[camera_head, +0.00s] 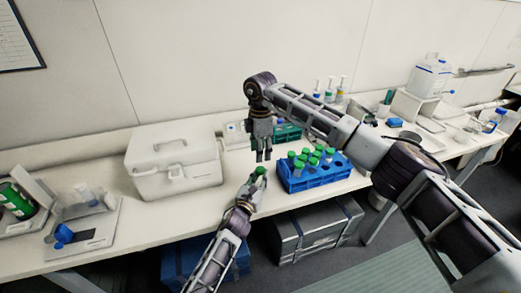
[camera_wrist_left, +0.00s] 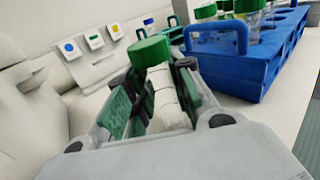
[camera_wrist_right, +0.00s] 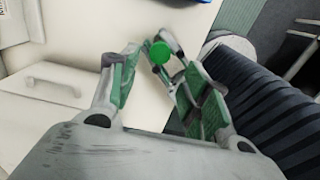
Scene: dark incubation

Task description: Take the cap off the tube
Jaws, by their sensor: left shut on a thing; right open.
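A tube with a green cap (camera_wrist_left: 149,51) is held by my left gripper (camera_wrist_left: 155,100), which is shut on the white tube body (camera_wrist_left: 166,105) below the cap. My right gripper (camera_head: 262,156) is open and empty, pointing down above and behind the capped tube. In the right wrist view the green cap (camera_wrist_right: 159,52) shows between and beyond the open fingers (camera_wrist_right: 158,80), apart from them.
A blue rack (camera_head: 318,180) with several green-capped tubes stands right of the held tube. A green rack (camera_head: 288,132) is behind it. A white cooler box (camera_head: 174,160) stands to the left. A dark blue bin and a grey metal case (camera_head: 315,236) are below the bench.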

